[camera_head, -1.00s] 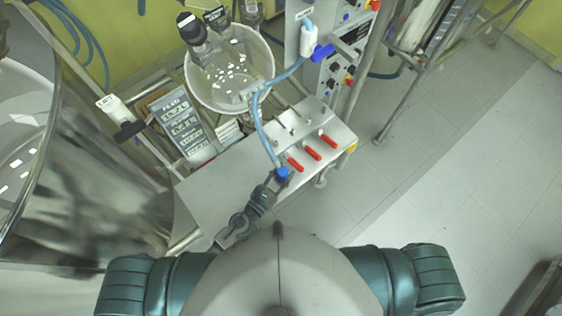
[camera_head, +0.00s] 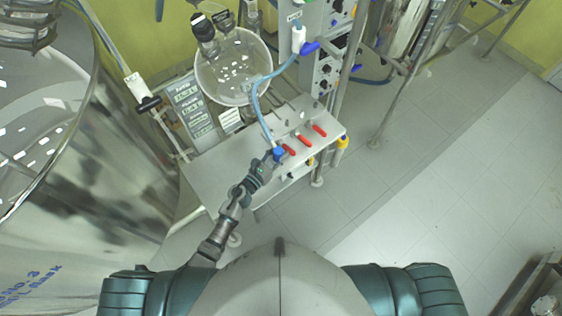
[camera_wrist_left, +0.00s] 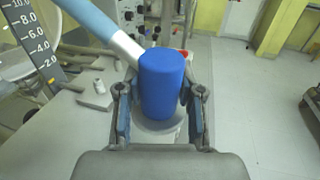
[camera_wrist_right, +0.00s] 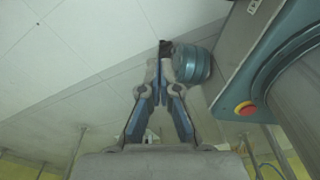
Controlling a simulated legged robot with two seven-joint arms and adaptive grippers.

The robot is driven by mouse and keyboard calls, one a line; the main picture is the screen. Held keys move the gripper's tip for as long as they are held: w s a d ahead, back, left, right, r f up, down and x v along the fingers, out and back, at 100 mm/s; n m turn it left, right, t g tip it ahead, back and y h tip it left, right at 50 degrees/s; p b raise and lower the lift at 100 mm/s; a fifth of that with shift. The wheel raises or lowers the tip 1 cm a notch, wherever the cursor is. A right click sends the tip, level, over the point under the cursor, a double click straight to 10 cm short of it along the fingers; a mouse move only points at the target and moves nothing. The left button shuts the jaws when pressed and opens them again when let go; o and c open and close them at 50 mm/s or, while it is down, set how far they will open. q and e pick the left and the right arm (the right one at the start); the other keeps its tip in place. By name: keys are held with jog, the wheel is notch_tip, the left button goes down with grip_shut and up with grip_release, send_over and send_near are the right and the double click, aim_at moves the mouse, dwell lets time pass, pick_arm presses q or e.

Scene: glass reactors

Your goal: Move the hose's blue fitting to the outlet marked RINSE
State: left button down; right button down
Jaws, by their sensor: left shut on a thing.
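The hose (camera_head: 256,105) runs up to a white connector (camera_head: 299,40). No RINSE marking is legible. My right gripper (camera_wrist_right: 164,52) is shut and empty.
The grey bench (camera_head: 215,180) has free room at left. A glass vessel (camera_head: 233,68) stands behind it, and a control panel (camera_head: 325,70) at back right. The floor at right is mostly clear.

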aim_at(276, 147)
pick_arm(q)
jog(key=shift+w+a, duration=0.15)
jog(key=shift+w, duration=0.05)
jog(key=shift+w+a+r+p, duration=0.3)
jog(key=shift+w+a+p, duration=0.1)
jog(key=shift+p, duration=0.25)
jog(key=shift+s+r, duration=0.1)
jog(key=shift+r, duration=0.2)
jog(key=shift+s+r+p, duration=0.1)
jog(key=shift+r+p, duration=0.2)
jog(key=shift+p, duration=0.15)
jog(key=shift+d+r+p, duration=0.2)
jog(key=shift+r+p, duration=0.15)
jog(key=shift+r, duration=0.05)
jog(key=shift+d+r, duration=0.15)
jog(key=shift+d+r+p, duration=0.15)
jog(key=shift+r+p, duration=0.05)
jog(key=shift+p, duration=0.15)
jog(key=shift+a, duration=0.4)
pick_arm(e)
jog(key=w+r, duration=0.1)
jog(key=r, duration=0.1)
jog(key=w+r, duration=0.1)
jog(key=w, duration=0.1)
jog(key=shift+a+r, duration=0.15)
jog(key=shift+r, duration=0.25)
